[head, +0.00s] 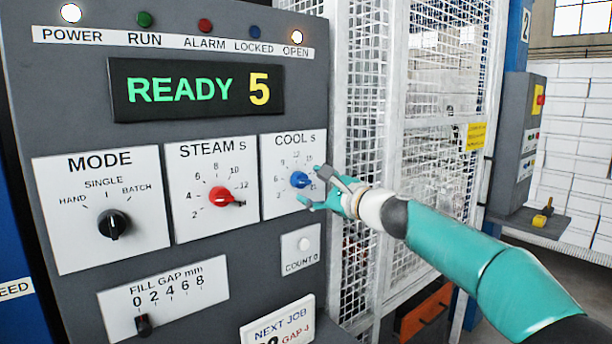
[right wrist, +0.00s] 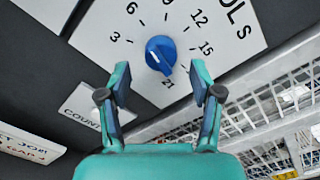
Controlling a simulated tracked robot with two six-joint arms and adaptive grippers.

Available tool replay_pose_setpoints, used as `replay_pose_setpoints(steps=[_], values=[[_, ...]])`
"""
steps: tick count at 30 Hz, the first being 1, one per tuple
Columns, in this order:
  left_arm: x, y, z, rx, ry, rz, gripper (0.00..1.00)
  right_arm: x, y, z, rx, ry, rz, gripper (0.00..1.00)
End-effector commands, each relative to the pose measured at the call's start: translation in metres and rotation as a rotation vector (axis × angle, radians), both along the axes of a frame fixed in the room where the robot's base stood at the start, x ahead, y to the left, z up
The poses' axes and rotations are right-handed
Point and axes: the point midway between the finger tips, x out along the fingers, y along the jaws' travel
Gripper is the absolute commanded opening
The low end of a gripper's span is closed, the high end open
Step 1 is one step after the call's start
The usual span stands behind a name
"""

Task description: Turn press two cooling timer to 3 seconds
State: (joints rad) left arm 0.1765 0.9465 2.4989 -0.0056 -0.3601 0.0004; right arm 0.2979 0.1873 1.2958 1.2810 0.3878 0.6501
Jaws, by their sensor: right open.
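The COOL s dial plate (head: 280,153) is at the right of the grey panel, with a blue knob (head: 300,180) on it. In the right wrist view the blue knob (right wrist: 160,52) is ringed by numbers from 3 to 21. Its narrow end seems to point down toward 21, but the exact setting is hard to tell. My right gripper (head: 310,186) is open in front of the knob. In the right wrist view its fingertips (right wrist: 161,70) are on either side below the knob, apart from it. My left gripper is out of view.
The panel also holds a READY 5 display (head: 197,90), a red STEAM knob (head: 220,196), a black MODE knob (head: 114,224), a COUNT button (head: 304,243) and a FILL GAP slider (head: 143,322). A white mesh guard (head: 365,90) stands close right of the panel.

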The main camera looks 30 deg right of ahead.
Motion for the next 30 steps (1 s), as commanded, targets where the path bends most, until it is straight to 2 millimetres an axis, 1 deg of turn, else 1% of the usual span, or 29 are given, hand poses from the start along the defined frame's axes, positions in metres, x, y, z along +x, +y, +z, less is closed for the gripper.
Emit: replay_pose_setpoints(steps=[1, 6, 10, 17, 18, 20, 21, 28, 30], values=[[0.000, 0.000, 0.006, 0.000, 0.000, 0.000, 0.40, 0.008, 0.001, 0.002, 0.000, 0.002, 0.001, 0.65], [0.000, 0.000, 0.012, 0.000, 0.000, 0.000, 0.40, 0.025, 0.001, 0.001, 0.001, 0.001, -0.001, 0.65], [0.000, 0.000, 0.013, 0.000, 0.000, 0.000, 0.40, 0.029, 0.002, 0.000, 0.001, 0.000, -0.001, 0.65], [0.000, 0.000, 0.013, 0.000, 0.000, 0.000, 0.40, 0.029, 0.002, -0.001, 0.001, 0.000, -0.001, 0.65], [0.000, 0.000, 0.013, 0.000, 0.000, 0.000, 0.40, 0.029, 0.002, -0.001, 0.001, 0.000, -0.001, 0.61], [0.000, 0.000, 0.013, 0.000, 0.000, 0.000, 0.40, 0.029, 0.002, 0.000, 0.001, 0.000, -0.001, 0.51], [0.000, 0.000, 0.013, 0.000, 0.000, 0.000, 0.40, 0.029, 0.002, 0.000, 0.001, 0.000, -0.001, 0.45], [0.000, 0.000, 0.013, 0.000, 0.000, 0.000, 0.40, 0.029, 0.002, -0.001, 0.001, 0.001, -0.001, 0.06], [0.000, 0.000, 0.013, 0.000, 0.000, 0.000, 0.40, 0.029, 0.002, -0.001, 0.000, 0.001, 0.000, 0.04]])
